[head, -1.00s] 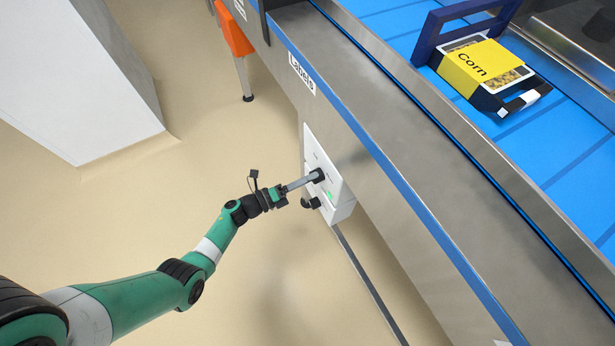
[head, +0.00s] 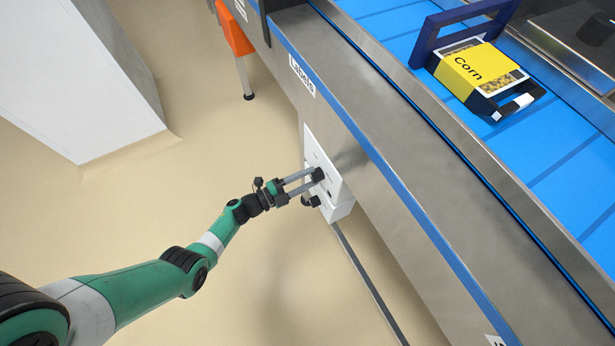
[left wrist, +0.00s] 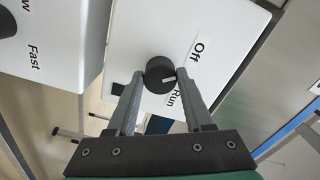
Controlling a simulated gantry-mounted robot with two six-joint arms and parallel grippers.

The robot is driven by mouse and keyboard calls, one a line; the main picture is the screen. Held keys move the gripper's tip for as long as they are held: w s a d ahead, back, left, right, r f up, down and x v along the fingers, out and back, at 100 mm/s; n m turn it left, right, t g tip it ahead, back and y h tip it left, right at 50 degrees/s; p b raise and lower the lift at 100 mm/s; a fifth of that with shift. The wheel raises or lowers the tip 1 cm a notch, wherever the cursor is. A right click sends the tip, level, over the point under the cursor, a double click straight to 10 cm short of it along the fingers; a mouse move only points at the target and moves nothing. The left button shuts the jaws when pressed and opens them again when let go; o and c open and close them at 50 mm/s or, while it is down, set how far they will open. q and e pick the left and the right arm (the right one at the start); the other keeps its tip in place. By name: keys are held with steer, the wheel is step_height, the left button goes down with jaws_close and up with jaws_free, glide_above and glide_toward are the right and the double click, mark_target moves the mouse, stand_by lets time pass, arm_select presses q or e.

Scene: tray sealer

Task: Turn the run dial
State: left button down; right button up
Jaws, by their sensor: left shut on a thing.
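The run dial is a round black knob (left wrist: 160,73) with a white pointer mark, on a white panel (left wrist: 135,30) marked "Off" and "Run". Its pointer faces the label side, towards the lower right in the left wrist view. My left gripper (left wrist: 160,76) is shut on the dial, one finger on each side. In the head view my left gripper (head: 310,182) reaches from the left to the dial (head: 318,174) on the machine's side. My right gripper is not in view.
A second black knob (head: 311,201) on a white box sits just below, marked "Fast" in the left wrist view. Above are a steel ledge (head: 400,150) and a blue belt (head: 560,150) carrying a corn package (head: 478,68).

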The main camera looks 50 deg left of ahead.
arm_select(q)
steer(key=shift+n, duration=0.3)
steer(key=shift+c, duration=1.5)
jaws_free()
steer(key=p+v, duration=0.3)
steer(key=v, duration=0.8)
steer(key=shift+s, duration=0.3)
steer(key=shift+a, duration=0.15)
